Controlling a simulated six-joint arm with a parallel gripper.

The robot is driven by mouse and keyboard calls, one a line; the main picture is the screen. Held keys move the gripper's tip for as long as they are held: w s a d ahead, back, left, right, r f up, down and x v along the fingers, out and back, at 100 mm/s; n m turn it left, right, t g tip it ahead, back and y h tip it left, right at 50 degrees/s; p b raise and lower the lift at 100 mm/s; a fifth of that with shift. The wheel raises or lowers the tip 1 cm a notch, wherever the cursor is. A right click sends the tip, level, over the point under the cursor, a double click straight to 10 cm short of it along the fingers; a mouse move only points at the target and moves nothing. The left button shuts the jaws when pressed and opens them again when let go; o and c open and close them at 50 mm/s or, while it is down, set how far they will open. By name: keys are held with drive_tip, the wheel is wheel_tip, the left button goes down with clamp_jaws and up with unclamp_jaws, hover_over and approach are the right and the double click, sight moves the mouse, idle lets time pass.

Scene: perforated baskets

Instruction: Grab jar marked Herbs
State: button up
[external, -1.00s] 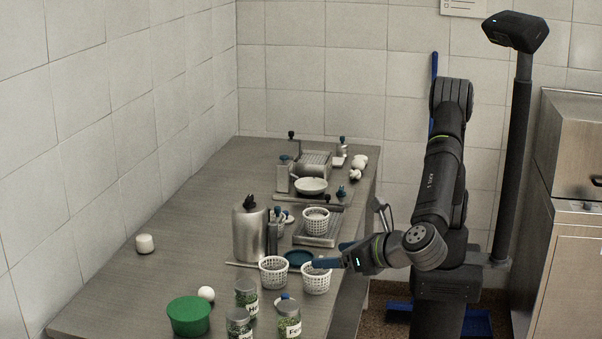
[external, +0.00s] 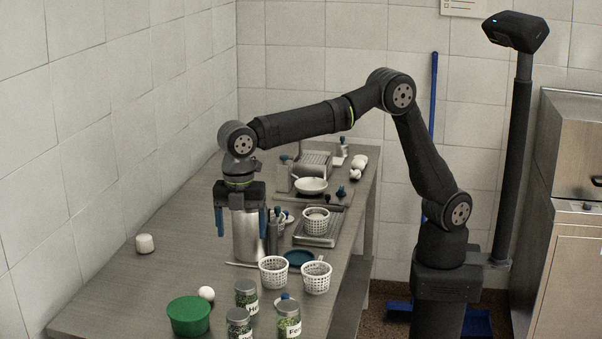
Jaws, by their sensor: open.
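The rear one (external: 246,292) has a white label that appears to start "He". The front left jar (external: 238,320) has a label mostly cut off by the frame's bottom edge. The right jar (external: 289,318) has a label starting "Fe". My gripper (external: 241,236) points down with its two blue fingers wide apart, open and empty. It is above and behind the jars in the picture, overlapping the steel canister (external: 247,246); I cannot tell the depth between them.
Two white perforated baskets (external: 273,272) (external: 317,278) stand behind the jars, and another (external: 316,222) sits on a tray farther back. A green tub (external: 189,316) and a white ball (external: 206,293) are left of the jars. The table's left side is mostly clear.

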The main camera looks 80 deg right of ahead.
sight(245, 282)
wheel_tip(245, 282, down, 14)
drive_tip(key=shift+r, duration=0.1)
drive_tip(key=shift+s+a+f, duration=0.1)
drive_tip(key=shift+a+f, duration=0.05)
drive_tip(key=shift+f, duration=0.75)
drive_tip(key=shift+s+a+f, duration=0.1)
drive_tip(key=shift+a+f, duration=0.05)
drive_tip(key=shift+f, duration=0.8)
drive_tip(key=shift+s+a+f, duration=0.1)
drive_tip(key=shift+a+f, duration=0.05)
drive_tip(key=shift+f, duration=0.75)
drive_tip(key=c, duration=1.2)
